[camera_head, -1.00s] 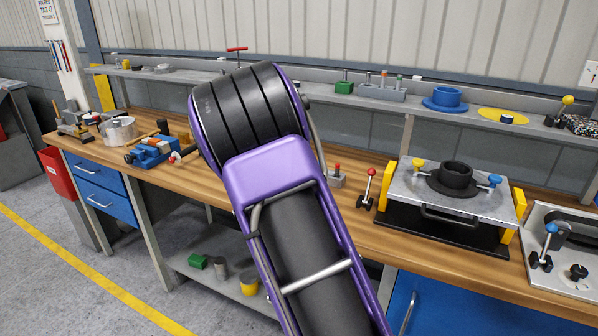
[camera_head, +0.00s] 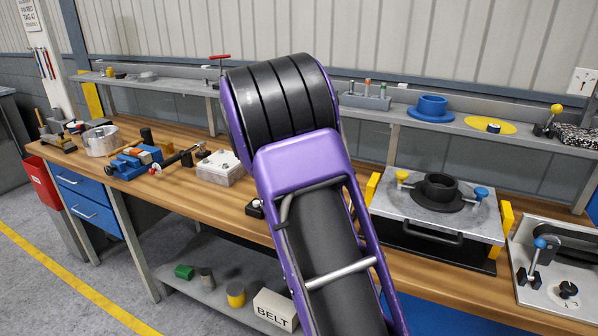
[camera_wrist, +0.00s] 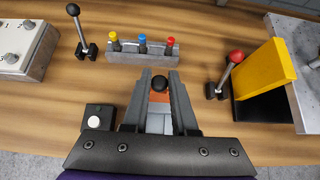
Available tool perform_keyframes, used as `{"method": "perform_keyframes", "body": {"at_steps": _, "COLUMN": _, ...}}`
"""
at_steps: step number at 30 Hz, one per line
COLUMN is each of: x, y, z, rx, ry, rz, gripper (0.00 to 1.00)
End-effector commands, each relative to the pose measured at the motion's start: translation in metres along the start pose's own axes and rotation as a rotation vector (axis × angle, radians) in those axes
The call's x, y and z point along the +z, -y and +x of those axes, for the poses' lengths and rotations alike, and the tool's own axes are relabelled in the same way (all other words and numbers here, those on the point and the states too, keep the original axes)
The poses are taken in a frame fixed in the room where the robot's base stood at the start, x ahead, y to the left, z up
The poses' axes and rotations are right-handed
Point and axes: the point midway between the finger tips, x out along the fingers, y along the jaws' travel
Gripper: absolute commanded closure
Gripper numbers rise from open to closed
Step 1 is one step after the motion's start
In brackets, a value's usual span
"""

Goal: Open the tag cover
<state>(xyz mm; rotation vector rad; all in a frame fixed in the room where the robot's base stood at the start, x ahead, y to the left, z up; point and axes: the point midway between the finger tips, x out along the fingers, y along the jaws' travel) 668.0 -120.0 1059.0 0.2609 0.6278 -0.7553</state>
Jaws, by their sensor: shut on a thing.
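In the wrist view the two grey fingers of my gripper (camera_wrist: 159,92) are closed in around a small black knob (camera_wrist: 159,83). The knob sits between the fingertips, with an orange patch (camera_wrist: 160,98) and a pale grey piece (camera_wrist: 159,123) below it. I cannot tell for sure whether these parts are the tag cover, as the fingers hide their sides. In the head view my purple arm hides my gripper and the knob.
Around my gripper stand a block with coloured pegs (camera_wrist: 143,52), a red-ball lever (camera_wrist: 228,72), a black-ball lever (camera_wrist: 79,32), a white-button box (camera_wrist: 97,122) and a white knobbed box (camera_wrist: 23,50). A yellow upright (camera_wrist: 265,82) stands right. A clamping fixture (camera_head: 432,214) occupies the bench.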

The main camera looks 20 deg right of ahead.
Motion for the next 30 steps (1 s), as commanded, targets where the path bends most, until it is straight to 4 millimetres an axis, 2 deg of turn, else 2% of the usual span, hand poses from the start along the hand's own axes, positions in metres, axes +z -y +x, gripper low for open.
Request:
{"method": "perform_keyframes", "body": {"at_steps": 14, "x": -0.0017, "y": -0.0008, "z": -0.0007, "rx": -0.001, "ry": -0.008, "rz": 0.000, "gripper": 1.00}}
{"method": "perform_keyframes", "body": {"at_steps": 15, "x": -0.0018, "y": -0.0008, "z": -0.0006, "rx": -0.001, "ry": -0.008, "rz": 0.000, "gripper": 0.67}}
{"method": "perform_keyframes", "body": {"at_steps": 19, "x": -0.0016, "y": -0.0008, "z": -0.0005, "rx": -0.001, "ry": -0.008, "rz": 0.000, "gripper": 0.44}}
{"method": "perform_keyframes", "body": {"at_steps": 30, "x": -0.0009, "y": -0.0011, "z": -0.0044, "rx": 0.000, "ry": -0.007, "rz": 0.000, "gripper": 0.43}}
